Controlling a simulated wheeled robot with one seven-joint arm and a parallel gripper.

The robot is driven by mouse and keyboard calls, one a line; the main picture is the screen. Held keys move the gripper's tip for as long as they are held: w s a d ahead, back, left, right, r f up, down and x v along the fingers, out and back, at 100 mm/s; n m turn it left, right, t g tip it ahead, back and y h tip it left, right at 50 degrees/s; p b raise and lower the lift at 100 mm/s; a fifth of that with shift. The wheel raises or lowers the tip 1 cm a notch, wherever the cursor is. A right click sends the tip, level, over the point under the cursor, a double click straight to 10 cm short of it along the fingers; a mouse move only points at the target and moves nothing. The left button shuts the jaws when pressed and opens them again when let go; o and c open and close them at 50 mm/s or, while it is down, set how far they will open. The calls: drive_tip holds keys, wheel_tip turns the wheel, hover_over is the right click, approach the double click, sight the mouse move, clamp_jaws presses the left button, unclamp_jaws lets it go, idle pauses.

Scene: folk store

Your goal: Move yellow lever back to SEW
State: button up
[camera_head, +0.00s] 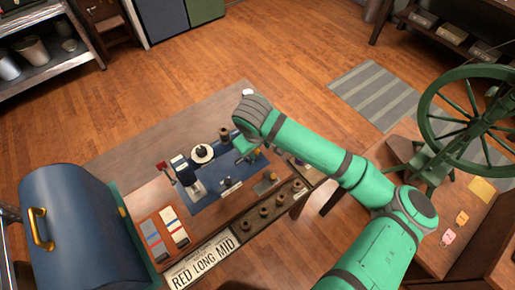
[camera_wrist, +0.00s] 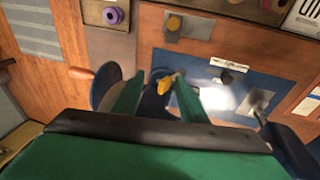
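My gripper (camera_wrist: 158,85) is open in the wrist view, with its two green fingers apart. A yellow lever (camera_wrist: 165,84) shows between the fingertips, nearer the right finger; I cannot tell whether they touch. A dark blue round part (camera_wrist: 150,104) lies behind it, partly hidden by the fingers. In the head view my gripper (camera_head: 246,146) is low over the right part of the blue panel (camera_head: 215,197), and the lever is hidden there. A SEW marking cannot be made out in either view.
A blue box (camera_head: 75,225) stands at left. A green wheel (camera_head: 470,115) stands at right.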

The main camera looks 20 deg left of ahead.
drive_tip(key=shift+s, duration=0.1)
idle(0.3)
drive_tip(key=shift+s+a+r, duration=0.1)
drive_tip(key=shift+s+r, duration=0.1)
idle(0.3)
drive_tip(key=v, duration=0.8)
idle(0.6)
drive_tip(key=shift+s+a+f, duration=0.1)
idle(0.7)
